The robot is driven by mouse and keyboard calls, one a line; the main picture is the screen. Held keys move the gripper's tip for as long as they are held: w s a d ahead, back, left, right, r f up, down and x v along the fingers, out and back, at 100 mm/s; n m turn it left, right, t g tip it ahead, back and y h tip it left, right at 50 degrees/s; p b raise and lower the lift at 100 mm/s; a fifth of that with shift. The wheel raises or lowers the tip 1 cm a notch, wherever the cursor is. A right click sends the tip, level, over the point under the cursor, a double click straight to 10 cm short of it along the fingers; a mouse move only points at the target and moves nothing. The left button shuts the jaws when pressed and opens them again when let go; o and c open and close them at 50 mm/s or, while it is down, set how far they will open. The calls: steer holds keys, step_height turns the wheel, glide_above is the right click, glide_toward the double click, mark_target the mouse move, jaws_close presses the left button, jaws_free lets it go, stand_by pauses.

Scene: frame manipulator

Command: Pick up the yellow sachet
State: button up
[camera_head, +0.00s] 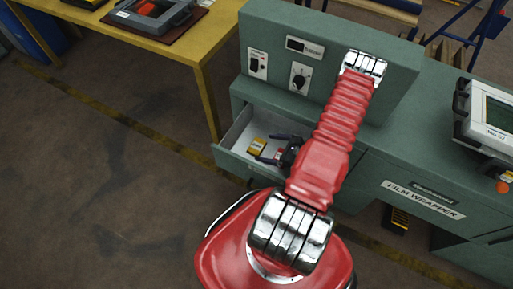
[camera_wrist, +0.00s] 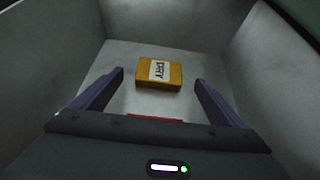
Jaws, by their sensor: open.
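The yellow sachet (camera_head: 257,146) lies in the open drawer (camera_head: 229,158) of the green machine. In the wrist view the sachet (camera_wrist: 158,74) lies flat on the drawer floor, with a white label reading "DRY". My gripper (camera_head: 267,148) reaches into the drawer from the right and is open. In the wrist view its two dark fingers (camera_wrist: 160,84) stand wide apart, one on each side of the sachet, with clear gaps. I cannot tell how far above the floor the fingertips are. A red thing (camera_wrist: 154,118) shows just ahead of the gripper body, mostly hidden by it.
Drawer walls (camera_wrist: 60,50) rise close on both sides and at the far end. The green machine's control panel (camera_head: 310,60) stands behind the drawer. A yellow table (camera_head: 170,45) is at upper left. A grey screen unit (camera_head: 487,115) sits on the right. The floor at left is clear.

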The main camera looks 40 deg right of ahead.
mark_target(258, 146)
steer(key=shift+x, duration=2.15)
steer(key=shift+c, duration=0.5)
steer(key=c, duration=1)
